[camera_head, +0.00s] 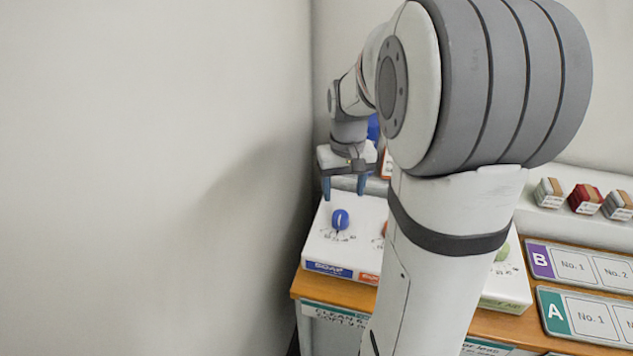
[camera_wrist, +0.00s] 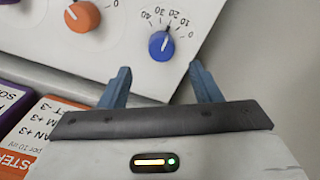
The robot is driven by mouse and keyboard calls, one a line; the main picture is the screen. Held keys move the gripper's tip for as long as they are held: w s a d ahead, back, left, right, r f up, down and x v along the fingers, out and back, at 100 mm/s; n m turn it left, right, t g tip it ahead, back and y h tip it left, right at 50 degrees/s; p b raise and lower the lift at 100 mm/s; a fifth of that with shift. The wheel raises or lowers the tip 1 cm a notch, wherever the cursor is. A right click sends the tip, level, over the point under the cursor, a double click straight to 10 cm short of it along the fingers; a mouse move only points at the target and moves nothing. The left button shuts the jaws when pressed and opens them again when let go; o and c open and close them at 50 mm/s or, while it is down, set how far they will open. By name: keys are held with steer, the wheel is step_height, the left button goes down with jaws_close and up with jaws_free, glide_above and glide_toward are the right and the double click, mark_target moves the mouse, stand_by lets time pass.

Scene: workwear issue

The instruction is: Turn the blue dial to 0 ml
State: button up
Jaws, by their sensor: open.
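The blue dial (camera_head: 340,219) is on the sloping white panel (camera_head: 318,243), above the SOAP label, at the panel's left end. In the wrist view the blue dial (camera_wrist: 161,46) has a scale from 0 to 40 around it. Its mark seems to point near 20; I cannot read it exactly. My gripper (camera_head: 344,186) is open and empty above the dial, apart from it. In the wrist view my gripper's fingertips (camera_wrist: 160,68) lie left and right of the dial, a little below it in the picture.
An orange dial (camera_wrist: 82,16) is beside the blue one. A green dial (camera_head: 502,252) is further right, with my arm in front of the panel's middle. A wall is close on the left. Boxes (camera_head: 585,198) and A and B trays (camera_head: 555,312) lie right.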

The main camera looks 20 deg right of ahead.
mark_target(341, 214)
step_height(341, 214, down, 8)
steer(key=shift+a+r, duration=0.1)
steer(key=shift+r, duration=0.15)
steer(key=shift+c, duration=0.5)
steer(key=c, duration=0.9)
